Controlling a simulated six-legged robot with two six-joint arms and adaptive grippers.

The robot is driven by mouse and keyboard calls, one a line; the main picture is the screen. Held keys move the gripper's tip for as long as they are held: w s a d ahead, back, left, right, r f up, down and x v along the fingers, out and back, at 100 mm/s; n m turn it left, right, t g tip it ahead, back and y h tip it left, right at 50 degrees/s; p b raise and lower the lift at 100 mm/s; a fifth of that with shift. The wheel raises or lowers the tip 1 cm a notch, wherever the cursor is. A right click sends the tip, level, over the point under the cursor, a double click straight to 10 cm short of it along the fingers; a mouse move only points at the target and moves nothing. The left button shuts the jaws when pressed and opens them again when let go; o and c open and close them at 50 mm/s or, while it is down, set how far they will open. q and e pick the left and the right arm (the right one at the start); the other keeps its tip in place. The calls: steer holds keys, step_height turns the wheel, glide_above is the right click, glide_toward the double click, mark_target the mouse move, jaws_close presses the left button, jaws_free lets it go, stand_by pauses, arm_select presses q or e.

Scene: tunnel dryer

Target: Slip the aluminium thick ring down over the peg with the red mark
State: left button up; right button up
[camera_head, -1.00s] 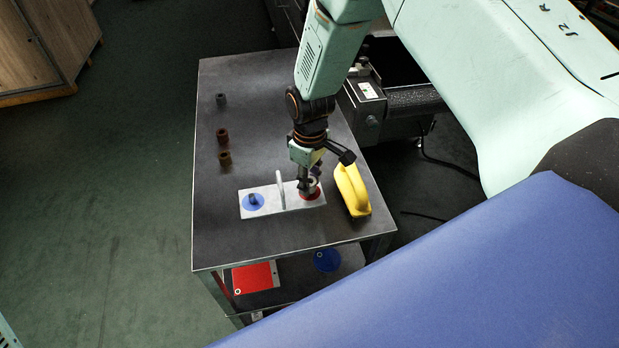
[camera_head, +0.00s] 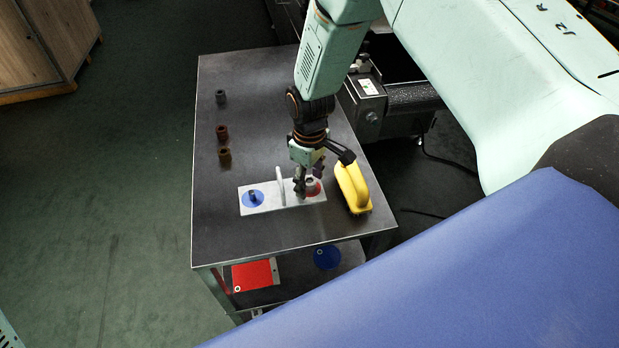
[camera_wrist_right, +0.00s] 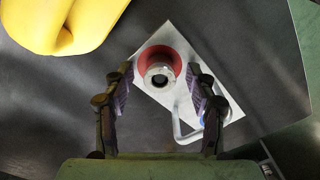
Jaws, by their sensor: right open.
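The aluminium thick ring (camera_head: 310,183) is at the peg with the red mark (camera_head: 316,190), on the right end of a pale plate (camera_head: 270,198). In the right wrist view the ring (camera_wrist_right: 153,69) looks to be around the peg, whose dark top (camera_wrist_right: 160,79) shows in its hole. The red disc (camera_wrist_right: 147,55) shows behind it. I cannot tell whether the ring lies flat on the plate. My right gripper (camera_head: 308,180) is open above, its fingers on either side of the ring with gaps, also in the wrist view (camera_wrist_right: 160,76). My left gripper is out of view.
A grey upright handle (camera_head: 280,186) stands mid-plate, left of my gripper. A peg with a blue mark (camera_head: 253,199) is at the plate's left end. A yellow handled tool (camera_head: 353,187) stands close right. Several small cylinders (camera_head: 222,133) stand at the table's left.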

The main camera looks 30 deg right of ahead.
mark_target(310, 182)
step_height(310, 182, up, 12)
stand_by(0.6)
stand_by(0.5)
